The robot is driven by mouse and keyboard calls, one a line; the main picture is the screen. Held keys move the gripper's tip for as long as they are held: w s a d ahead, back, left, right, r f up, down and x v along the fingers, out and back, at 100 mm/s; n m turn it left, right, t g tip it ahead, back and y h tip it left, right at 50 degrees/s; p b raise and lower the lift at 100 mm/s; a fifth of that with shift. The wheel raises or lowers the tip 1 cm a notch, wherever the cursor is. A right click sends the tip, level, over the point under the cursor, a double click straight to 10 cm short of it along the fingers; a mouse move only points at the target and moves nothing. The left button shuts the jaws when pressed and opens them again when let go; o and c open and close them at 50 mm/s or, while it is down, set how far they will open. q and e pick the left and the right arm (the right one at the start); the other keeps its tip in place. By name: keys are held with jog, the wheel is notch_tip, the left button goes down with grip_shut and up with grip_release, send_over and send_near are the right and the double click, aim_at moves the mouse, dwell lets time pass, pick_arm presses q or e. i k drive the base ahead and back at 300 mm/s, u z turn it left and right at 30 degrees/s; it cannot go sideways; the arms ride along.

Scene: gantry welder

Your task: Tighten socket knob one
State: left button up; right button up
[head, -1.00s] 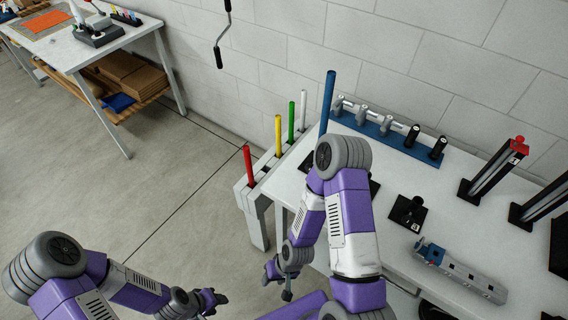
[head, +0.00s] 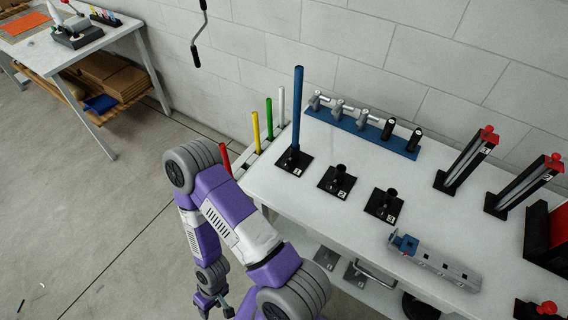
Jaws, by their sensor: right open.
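Socket one (head: 294,160) is a black base plate marked 1 at the left end of the white table. A tall blue rod (head: 298,105) stands upright in it. Its knob is too small to make out clearly. Socket two (head: 338,181) and socket three (head: 384,205) stand to its right and look empty. My right gripper (head: 213,306) hangs low at the bottom of the view, left of the table and well apart from socket one. It is open, with nothing seen between its fingers. My left gripper is out of view.
Red, yellow (head: 256,131), green and white rods stand in a rack beside the table's left end. A blue rail (head: 362,132) with clamps lies along the back. A grey-blue tool (head: 434,262) lies near the front edge. Black posts with red tops (head: 470,160) stand right.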

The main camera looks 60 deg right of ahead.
aim_at(286, 163)
jog(key=k, duration=0.35)
jog(key=z, duration=0.95)
